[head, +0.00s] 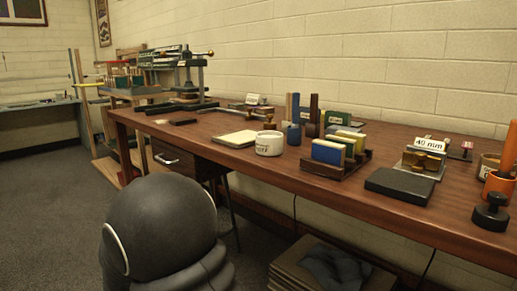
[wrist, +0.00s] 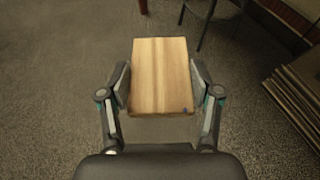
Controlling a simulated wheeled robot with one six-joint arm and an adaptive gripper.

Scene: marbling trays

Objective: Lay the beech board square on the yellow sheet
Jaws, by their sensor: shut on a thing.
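The beech board (wrist: 160,70) is a pale rectangular wooden block with lengthwise grain and a small blue mark near its near right corner. My gripper (wrist: 160,88) is shut on it, one finger against each side edge, and holds it above the dark floor in the wrist view. A flat pale-yellow sheet or pad (head: 235,138) lies on the wooden bench in the head view, left of a white pot; I cannot tell for sure that it is the yellow sheet. The board and gripper fingers are not visible in the head view.
On the bench (head: 215,122), a white pot (head: 269,144) stands close right of the pale sheet. A dark rack with blue and yellow blocks (head: 327,153) and a dark slab (head: 399,185) lie further right. A press (head: 190,75) stands behind left. Stacked boards (wrist: 297,108) lie on the floor.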

